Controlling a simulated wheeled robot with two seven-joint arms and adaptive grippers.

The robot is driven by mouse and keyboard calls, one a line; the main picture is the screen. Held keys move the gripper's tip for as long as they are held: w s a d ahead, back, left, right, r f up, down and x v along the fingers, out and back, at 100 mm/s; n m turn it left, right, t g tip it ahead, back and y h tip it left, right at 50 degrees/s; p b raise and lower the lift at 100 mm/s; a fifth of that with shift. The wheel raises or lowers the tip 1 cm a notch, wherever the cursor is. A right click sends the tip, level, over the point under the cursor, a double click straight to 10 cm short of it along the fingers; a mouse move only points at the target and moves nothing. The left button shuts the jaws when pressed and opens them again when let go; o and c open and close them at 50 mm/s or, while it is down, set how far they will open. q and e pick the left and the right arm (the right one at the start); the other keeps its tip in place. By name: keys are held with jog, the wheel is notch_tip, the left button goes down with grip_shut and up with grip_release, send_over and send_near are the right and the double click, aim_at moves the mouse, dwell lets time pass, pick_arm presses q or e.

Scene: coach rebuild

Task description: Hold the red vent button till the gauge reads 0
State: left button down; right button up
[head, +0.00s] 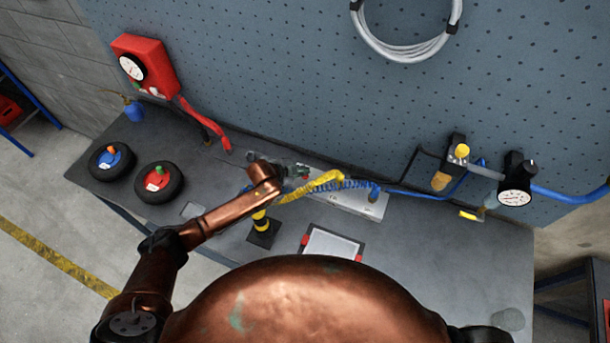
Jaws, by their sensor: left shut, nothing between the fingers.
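My left gripper (296,171) is shut and empty, over the back of the workbench at the left end of a pale metal plate (352,201). A small red spot shows beside its fingertips, but I cannot tell whether it is the vent button or whether the fingers touch it. One round white gauge (515,198) is on the pegboard at the right, with a blue hose leaving it. Another white gauge (132,67) is on a red box (153,62) at the left. Both needles are too small to read. My right gripper is out of view.
A yellow coiled hose (318,185) and a blue coiled hose (352,184) run beside my left gripper. A yellow-black post (261,223) stands below it. A red-cornered tablet (333,245) and two wheels (112,161) lie on the bench (430,252). The bench's right part is mostly clear.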

aim_at(304, 177)
pick_arm(q)
jog(key=shift+r+p, duration=2.1)
jog(key=shift+r, duration=0.45)
jog(key=shift+f, duration=0.15)
